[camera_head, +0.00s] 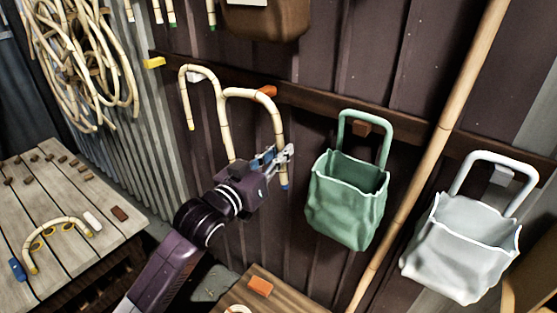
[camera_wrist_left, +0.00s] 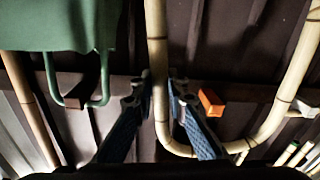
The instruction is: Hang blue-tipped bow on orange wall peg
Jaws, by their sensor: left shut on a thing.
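The blue-tipped bow (camera_head: 229,125) is a pale bamboo arch, upright with its crown up and its blue tip (camera_head: 285,184) low on the right leg. My left gripper (camera_head: 277,157) is shut on that right leg. In the left wrist view, which looks inverted, the leg (camera_wrist_left: 157,50) passes between the fingers (camera_wrist_left: 160,98). The orange wall peg (camera_head: 267,91) is on the dark rail beside the bow's crown. In the left wrist view the orange peg (camera_wrist_left: 211,104) appears inside the arch, apart from the crown. Contact cannot be told. My right gripper is not in view.
Another bow (camera_head: 186,100) hangs close on the left at a white peg. A green bag (camera_head: 345,205) hangs just right of my gripper, and a white bag (camera_head: 460,250) farther right. A bamboo pole (camera_head: 430,160) leans between them. A yellow peg (camera_head: 153,62) is at the rail's left.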

